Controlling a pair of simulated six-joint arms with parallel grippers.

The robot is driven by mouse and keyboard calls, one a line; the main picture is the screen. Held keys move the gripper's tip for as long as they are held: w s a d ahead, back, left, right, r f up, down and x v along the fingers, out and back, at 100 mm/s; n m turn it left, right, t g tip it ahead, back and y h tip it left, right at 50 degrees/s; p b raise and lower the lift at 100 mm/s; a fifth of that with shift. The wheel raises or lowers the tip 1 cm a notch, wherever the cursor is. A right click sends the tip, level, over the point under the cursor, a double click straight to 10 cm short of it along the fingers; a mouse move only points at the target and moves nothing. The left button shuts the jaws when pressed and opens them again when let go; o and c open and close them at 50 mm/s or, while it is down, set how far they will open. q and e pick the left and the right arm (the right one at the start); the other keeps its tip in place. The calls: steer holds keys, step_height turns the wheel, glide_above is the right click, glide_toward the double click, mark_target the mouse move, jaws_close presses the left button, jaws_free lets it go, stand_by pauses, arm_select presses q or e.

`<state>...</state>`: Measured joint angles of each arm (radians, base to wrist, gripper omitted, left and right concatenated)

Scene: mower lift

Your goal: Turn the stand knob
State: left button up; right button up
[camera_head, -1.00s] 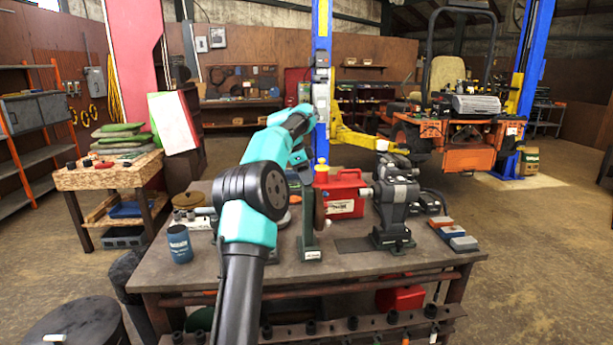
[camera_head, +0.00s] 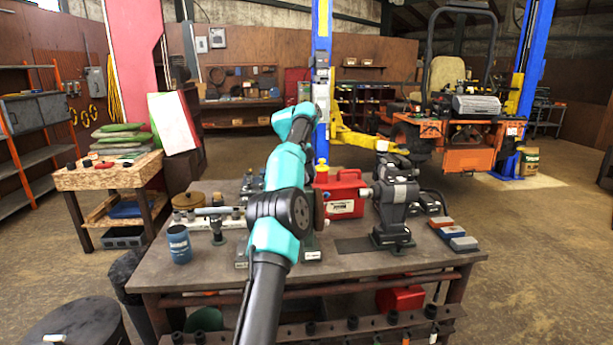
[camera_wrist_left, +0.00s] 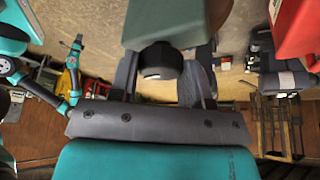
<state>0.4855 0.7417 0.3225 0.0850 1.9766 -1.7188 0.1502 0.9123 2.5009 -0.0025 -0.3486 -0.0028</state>
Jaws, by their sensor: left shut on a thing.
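In the left wrist view my left gripper (camera_wrist_left: 167,62) has its two fingers on either side of a black knob (camera_wrist_left: 160,60) and is shut on it. The knob sticks out from a dark grey-green stand (camera_wrist_left: 165,22). In the head view my left arm covers most of the stand; its base (camera_head: 311,256) shows on the workbench (camera_head: 215,268), and my left gripper is hidden behind my arm.
A red can (camera_head: 345,190) stands right of my arm, with a black machine (camera_head: 396,205) beside it. Coloured blocks (camera_head: 453,235) lie at the right edge. The bench front between the mug and the stand is clear.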

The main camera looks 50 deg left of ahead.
arm_select(q)
steer(key=shift+f, duration=0.15)
stand_by(0.4)
steer(key=o, duration=0.9)
steer(key=shift+s, duration=0.1)
